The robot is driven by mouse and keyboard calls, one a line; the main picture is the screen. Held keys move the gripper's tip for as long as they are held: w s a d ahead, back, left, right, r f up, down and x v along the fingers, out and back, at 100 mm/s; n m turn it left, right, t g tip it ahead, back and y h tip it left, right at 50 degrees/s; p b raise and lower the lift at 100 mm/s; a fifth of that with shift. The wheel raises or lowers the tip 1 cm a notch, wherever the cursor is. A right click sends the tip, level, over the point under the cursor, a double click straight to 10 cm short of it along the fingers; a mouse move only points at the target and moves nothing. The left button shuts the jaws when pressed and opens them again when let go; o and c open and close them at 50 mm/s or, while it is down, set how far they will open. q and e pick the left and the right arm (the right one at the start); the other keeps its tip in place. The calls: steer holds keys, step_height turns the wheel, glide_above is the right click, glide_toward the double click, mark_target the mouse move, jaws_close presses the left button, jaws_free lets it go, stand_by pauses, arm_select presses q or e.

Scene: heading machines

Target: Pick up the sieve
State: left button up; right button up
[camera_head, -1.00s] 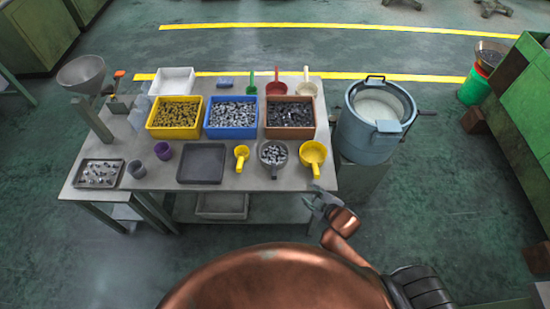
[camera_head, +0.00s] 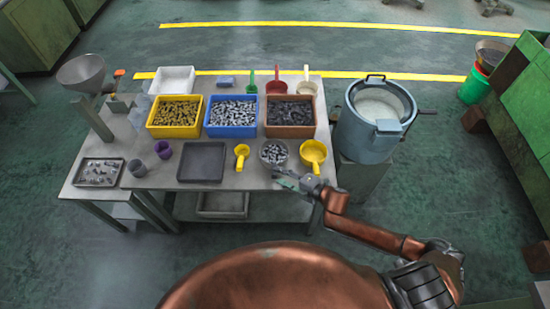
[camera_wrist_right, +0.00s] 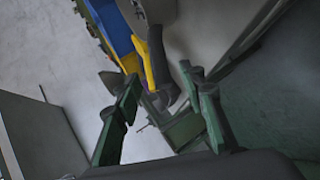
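The sieve (camera_head: 273,151) is a grey round bowl holding small metal parts, near the front edge of the table between two yellow scoops. Its short handle points toward the front edge and is partly hidden by my right gripper in the head view. My right gripper (camera_head: 283,178) is open at the table's front edge, just in front of the sieve. In the right wrist view, the open green fingers of my right gripper (camera_wrist_right: 162,105) have a dark handle end between and beyond them, seemingly the sieve's handle (camera_wrist_right: 168,94). My left gripper is not in view.
Yellow scoops (camera_head: 241,155) and (camera_head: 313,153) flank the sieve closely. A dark tray (camera_head: 202,180) lies left. Yellow, blue (camera_head: 231,135) and brown (camera_head: 290,133) bins of parts stand behind. A blue-grey drum (camera_head: 367,140) stands right of the table (camera_head: 140,190).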

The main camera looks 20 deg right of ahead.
mark_target(274, 174)
steer(key=x, duration=0.4)
steer(key=shift+w+f, duration=0.2)
jaws_close()
steer(key=shift+r, duration=0.1)
